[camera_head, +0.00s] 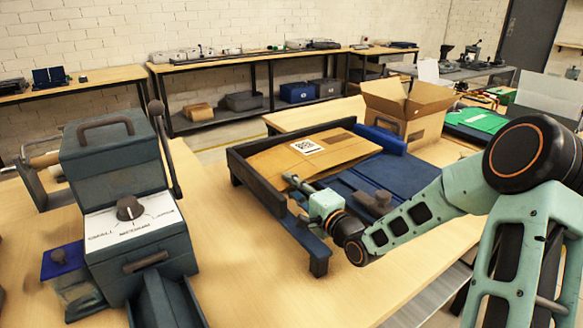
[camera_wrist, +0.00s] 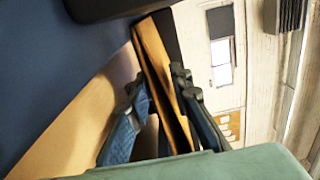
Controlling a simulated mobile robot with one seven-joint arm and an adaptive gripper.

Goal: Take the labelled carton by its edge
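The labelled carton (camera_head: 340,152) is a flat brown cardboard piece with a white code label (camera_head: 307,146). It lies in a dark-framed tray (camera_head: 264,190) with a blue bed. My gripper (camera_head: 290,180) is at the carton's near left edge in the head view. In the wrist view the carton (camera_wrist: 153,58) shows edge-on as a brown strip running between the two fingers of my gripper (camera_wrist: 158,92). The fingers stand apart, with a gap visible on the left finger's side. The right finger is close to the carton; whether it touches is unclear.
A grey machine with a size dial (camera_head: 130,208) stands on the left of the table. Bare tabletop (camera_head: 235,250) lies between the machine and the tray.

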